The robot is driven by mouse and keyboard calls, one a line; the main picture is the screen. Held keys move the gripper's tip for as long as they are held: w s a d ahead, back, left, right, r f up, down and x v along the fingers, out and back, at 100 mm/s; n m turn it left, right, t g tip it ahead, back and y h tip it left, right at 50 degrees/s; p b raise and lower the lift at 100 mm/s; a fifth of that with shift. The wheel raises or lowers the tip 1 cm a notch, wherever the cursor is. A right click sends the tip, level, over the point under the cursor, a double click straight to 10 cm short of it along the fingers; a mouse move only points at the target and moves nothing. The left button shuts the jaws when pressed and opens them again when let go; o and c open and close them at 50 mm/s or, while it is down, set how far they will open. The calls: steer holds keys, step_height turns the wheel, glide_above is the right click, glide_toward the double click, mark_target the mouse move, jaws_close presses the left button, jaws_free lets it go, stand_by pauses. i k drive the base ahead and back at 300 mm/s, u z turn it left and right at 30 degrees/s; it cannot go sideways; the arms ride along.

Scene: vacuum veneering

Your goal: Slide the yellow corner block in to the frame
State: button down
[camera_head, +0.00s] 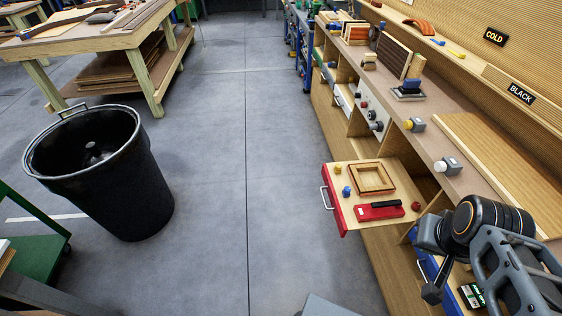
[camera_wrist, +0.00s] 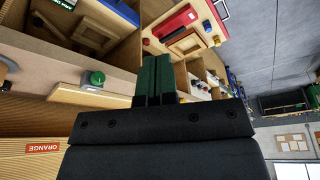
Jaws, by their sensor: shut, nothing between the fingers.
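An open drawer (camera_head: 343,212) with a red front holds a square wooden frame (camera_head: 372,178). A small block that looks yellow (camera_head: 337,170) lies on the drawer floor at the frame's upper left, apart from it. A blue block (camera_head: 346,191) lies left of the frame. The frame (camera_wrist: 186,41) also shows at the top of the wrist view, with small coloured blocks around it. My gripper (camera_wrist: 155,78) points toward the bench in the wrist view. Its two dark green fingers are together and empty, well short of the frame.
A red tool with a black bar (camera_head: 380,211) and a red block (camera_head: 416,206) share the drawer. The bench top (camera_head: 440,150) holds knobs and a wooden board (camera_head: 495,160). A black bin (camera_head: 105,175) stands on the left; the floor between is clear.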

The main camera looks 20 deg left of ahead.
mark_target(337, 170)
steer(key=u, duration=1.1)
steer(key=i, duration=0.95)
steer(key=u, duration=1.15)
